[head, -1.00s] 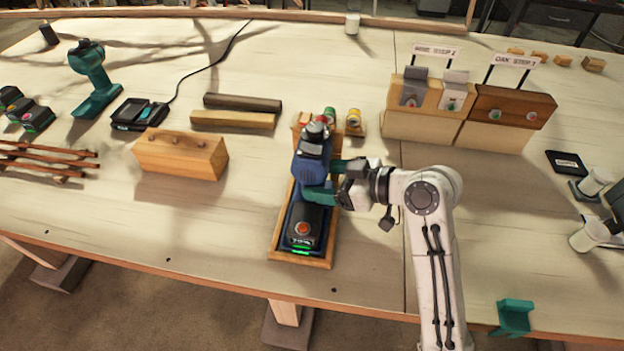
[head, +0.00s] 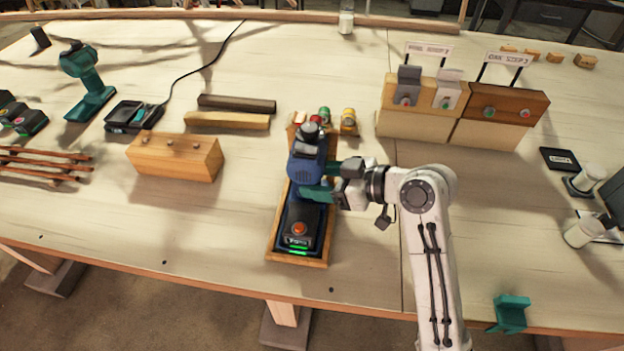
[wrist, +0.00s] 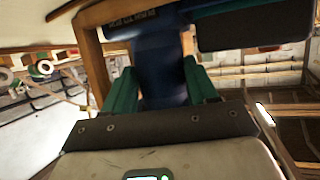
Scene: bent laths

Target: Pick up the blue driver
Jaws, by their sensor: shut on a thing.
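The blue driver (head: 305,168) stands upright at the wooden tray (head: 273,246) in the middle of the table, its dark battery base (head: 300,225) with a red button and green light low in the tray. My gripper (head: 318,190) reaches in from the right and is shut on the driver's handle. In the wrist view the blue handle (wrist: 160,70) sits between the two green fingers of my gripper (wrist: 160,88). I cannot tell whether the driver's base is clear of the tray floor.
A wooden block (head: 175,157) with several holes lies left of the tray. A teal driver (head: 88,80) stands at the back left beside a charger (head: 132,116). Wooden stop blocks (head: 465,110) stand at the right. Small coloured-capped items (head: 348,120) sit behind the tray.

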